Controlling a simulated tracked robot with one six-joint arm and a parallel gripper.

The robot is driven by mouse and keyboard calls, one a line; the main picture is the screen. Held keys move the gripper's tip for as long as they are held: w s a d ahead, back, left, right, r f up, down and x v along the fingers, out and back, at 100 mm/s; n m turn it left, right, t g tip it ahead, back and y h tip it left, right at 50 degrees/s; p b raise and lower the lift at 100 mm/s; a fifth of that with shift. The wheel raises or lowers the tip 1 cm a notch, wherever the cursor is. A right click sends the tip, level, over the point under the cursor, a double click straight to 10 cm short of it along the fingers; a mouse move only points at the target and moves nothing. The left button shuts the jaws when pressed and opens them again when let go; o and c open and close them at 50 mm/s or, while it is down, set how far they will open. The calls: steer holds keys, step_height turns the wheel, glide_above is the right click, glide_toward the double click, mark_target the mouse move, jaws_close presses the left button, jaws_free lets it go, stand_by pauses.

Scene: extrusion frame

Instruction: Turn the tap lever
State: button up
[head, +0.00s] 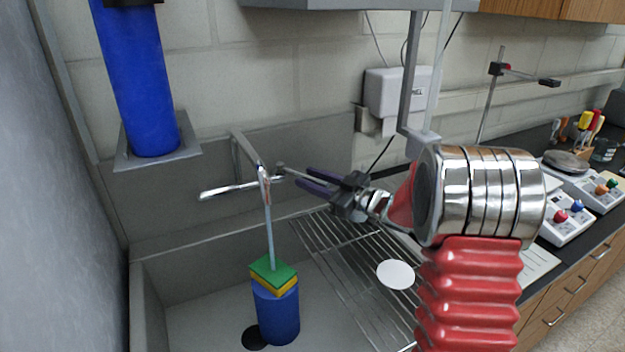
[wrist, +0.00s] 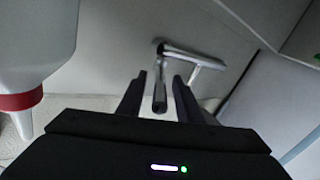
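The chrome tap (head: 246,150) comes from the wall above the sink. A bright handle-like bar (head: 225,190) sticks out to its left, and a short grey rod (head: 281,169) points right, towards my gripper. I cannot tell for sure which is the lever. My gripper (head: 303,178) is open just right of the tap, its purple fingers pointing at it. In the wrist view, the rod's dark end (wrist: 159,103) lies between the two fingers, with a gap on both sides; the depth is unclear. The tap's pipe (wrist: 195,58) shows beyond.
A thin pale column, apparently water, runs from the tap to a green-and-yellow sponge (head: 273,270) on a blue cylinder (head: 277,317) in the sink. A wire rack (head: 345,270) lies right of it. A blue tube (head: 140,90) hangs at left.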

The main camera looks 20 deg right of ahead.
steer(key=v, duration=1.3)
steer(key=shift+s+d, duration=0.25)
steer(key=shift+c, duration=0.4)
